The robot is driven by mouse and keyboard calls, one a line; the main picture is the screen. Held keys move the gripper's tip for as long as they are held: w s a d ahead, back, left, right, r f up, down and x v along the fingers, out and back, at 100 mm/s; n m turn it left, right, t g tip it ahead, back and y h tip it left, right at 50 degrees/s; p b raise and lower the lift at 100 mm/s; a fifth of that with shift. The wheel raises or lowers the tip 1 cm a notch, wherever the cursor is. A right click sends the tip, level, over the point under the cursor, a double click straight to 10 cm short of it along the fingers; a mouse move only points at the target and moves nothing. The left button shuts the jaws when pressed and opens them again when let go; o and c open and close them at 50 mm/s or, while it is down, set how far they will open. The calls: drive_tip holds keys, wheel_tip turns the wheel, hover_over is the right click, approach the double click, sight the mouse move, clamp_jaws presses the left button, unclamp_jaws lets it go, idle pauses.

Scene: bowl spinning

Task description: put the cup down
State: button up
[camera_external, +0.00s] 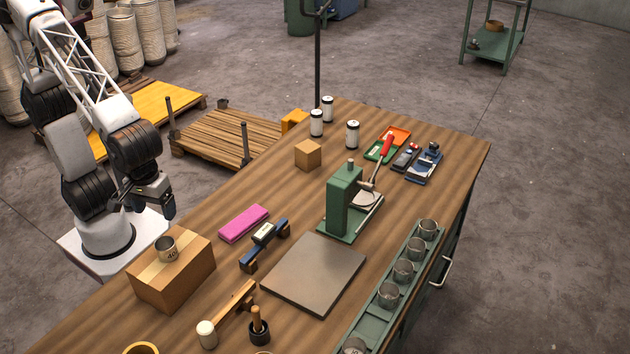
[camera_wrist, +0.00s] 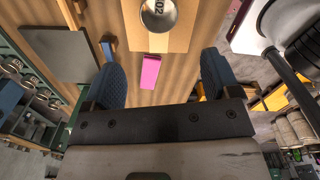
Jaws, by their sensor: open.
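A metal cup (camera_external: 166,248) marked with a number stands upright on top of a cardboard box (camera_external: 172,282) at the left of the wooden table. The cup also shows at the top of the wrist view (camera_wrist: 158,14), apart from the fingers. My gripper (camera_external: 160,208) is above and behind the box in the external view, near the cup but not touching it. In the wrist view my gripper (camera_wrist: 163,82) has its two dark fingers spread wide with nothing between them.
A pink block (camera_external: 244,223), a dark blue tool (camera_external: 265,246) and a flat grey plate (camera_external: 314,273) lie right of the box. A green press (camera_external: 345,205) stands behind the plate. Several similar cups (camera_external: 388,294) sit in a green rack along the table's right edge.

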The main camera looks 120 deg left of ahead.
idle(0.4)
drive_tip(key=s+a+m+t, duration=0.1)
drive_tip(key=s+a+m, duration=0.2)
drive_tip(key=s+m, duration=0.7)
drive_tip(key=s+a+f+m+t, duration=0.1)
drive_tip(key=s+a+m, duration=0.3)
drive_tip(key=s+m, duration=0.6)
drive_tip(key=shift+s+f+m, duration=0.2)
drive_tip(key=shift+s+m, duration=0.1)
drive_tip(key=shift+m, duration=0.3)
